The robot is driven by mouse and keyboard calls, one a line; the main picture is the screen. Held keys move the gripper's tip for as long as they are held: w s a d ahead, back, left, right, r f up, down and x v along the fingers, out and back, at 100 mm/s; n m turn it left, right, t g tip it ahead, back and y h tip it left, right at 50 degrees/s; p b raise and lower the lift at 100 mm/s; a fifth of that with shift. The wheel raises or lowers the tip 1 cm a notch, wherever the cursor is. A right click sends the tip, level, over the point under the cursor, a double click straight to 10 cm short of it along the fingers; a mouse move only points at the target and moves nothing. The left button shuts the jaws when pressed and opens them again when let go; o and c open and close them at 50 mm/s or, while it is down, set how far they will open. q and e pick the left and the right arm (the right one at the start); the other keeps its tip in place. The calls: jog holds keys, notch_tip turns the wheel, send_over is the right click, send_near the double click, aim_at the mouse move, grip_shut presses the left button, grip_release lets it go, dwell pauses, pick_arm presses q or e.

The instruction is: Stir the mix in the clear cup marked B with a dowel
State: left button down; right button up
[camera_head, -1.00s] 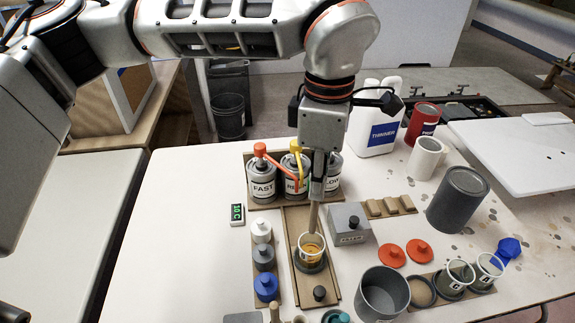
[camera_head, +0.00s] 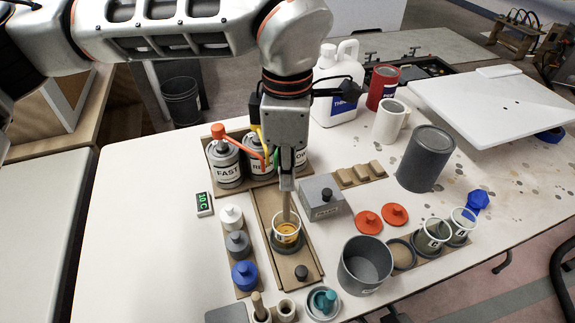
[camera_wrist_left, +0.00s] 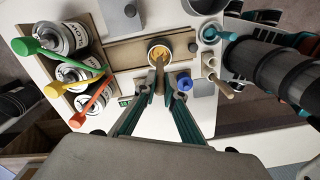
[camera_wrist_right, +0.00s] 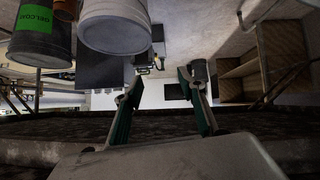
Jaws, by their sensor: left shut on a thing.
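A clear cup (camera_head: 286,232) with an amber mix stands on a round grey base in the long brown tray (camera_head: 262,203); its mark is too small to read surely. My left gripper (camera_head: 287,180) is above it, shut on a pale wooden dowel (camera_head: 286,206) held nearly upright with its lower end inside the cup. The left wrist view shows the left gripper (camera_wrist_left: 163,88), the dowel (camera_wrist_left: 160,76) and the cup with its mix (camera_wrist_left: 159,50). My right gripper (camera_wrist_right: 158,84) is open and empty, away from the worktop.
Labelled cans (camera_head: 225,164) with coloured spouts stand behind the tray. Lidded pots (camera_head: 245,275) are to its left. A grey filler box (camera_head: 321,197), an open grey pot (camera_head: 365,265) and two other clear cups (camera_head: 433,235) are to its right. The left worktop is clear.

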aim_at(288, 200)
pick_arm(q)
notch_tip(288, 200, down, 4)
jog(key=shift+r+b, duration=0.1)
jog(key=shift+b, duration=0.6)
jog(key=shift+f+b, duration=0.5)
jog(key=shift+f, duration=1.45)
pick_arm(e)
jog(key=shift+w+d+f, duration=0.15)
jog(key=shift+w+f, duration=0.05)
jog(key=shift+f, duration=0.2)
jog(key=shift+w+d+f, duration=0.15)
jog(key=shift+f, duration=0.25)
